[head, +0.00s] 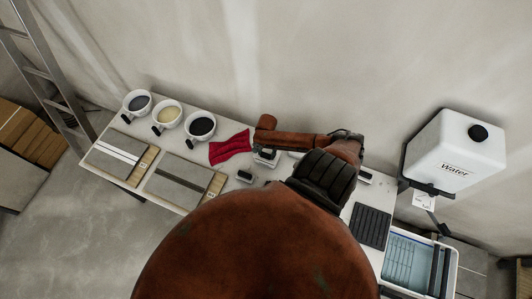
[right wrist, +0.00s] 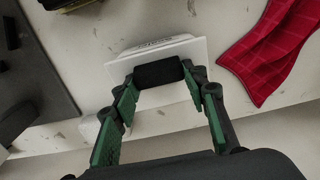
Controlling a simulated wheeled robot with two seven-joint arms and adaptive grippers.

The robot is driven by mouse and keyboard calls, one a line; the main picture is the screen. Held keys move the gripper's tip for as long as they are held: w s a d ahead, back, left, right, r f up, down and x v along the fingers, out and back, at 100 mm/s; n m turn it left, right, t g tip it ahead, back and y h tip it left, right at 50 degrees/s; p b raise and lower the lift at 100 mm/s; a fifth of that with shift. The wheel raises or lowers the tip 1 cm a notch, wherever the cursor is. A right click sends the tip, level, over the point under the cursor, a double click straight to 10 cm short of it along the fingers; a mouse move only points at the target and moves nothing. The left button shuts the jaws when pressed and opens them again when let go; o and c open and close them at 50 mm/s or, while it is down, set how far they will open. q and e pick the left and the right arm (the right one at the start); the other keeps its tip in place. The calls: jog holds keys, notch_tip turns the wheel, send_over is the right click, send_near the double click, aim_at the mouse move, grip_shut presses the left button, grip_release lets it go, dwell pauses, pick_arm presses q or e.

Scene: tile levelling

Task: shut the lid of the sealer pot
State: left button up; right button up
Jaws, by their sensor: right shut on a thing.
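My right gripper (right wrist: 158,76) has green fingers and is shut on a short black bar (right wrist: 158,72). Beside the bar is a white plate-like piece (right wrist: 197,49) with small dark lettering too blurred to read. I cannot tell whether this is the sealer pot or its lid, or how the lid stands. A smaller white piece (right wrist: 89,128) shows behind the left finger. In the head view, the right gripper (head: 266,150) is at the table's back edge, just right of a red cloth, mostly hidden under my arm. My left gripper is not in view.
The red cloth (head: 230,148) lies beside the gripper. White cups (head: 201,125) stand at the back left. Tile boards (head: 183,179) lie in front of them. A small dark tin (head: 245,176) is near the gripper. A ribbed black mat (head: 371,226) and water tank (head: 456,150) are right.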

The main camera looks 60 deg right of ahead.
aim_at(266, 157)
jog(key=shift+s+a+f, duration=0.15)
jog(key=shift+a+f, duration=0.35)
jog(key=shift+f, duration=0.15)
jog(key=shift+a+f, duration=0.2)
jog(key=shift+f, duration=0.1)
jog(key=shift+s+a+f, duration=0.15)
jog(key=shift+s, duration=0.05)
jog(key=o, duration=0.8)
jog(key=shift+f, duration=0.15)
jog(key=shift+w+d+r, duration=0.15)
jog(key=shift+d+r, duration=0.05)
jog(key=shift+r, duration=0.5)
jog(key=shift+w+d+r, duration=0.1)
jog(key=shift+r, duration=3.45)
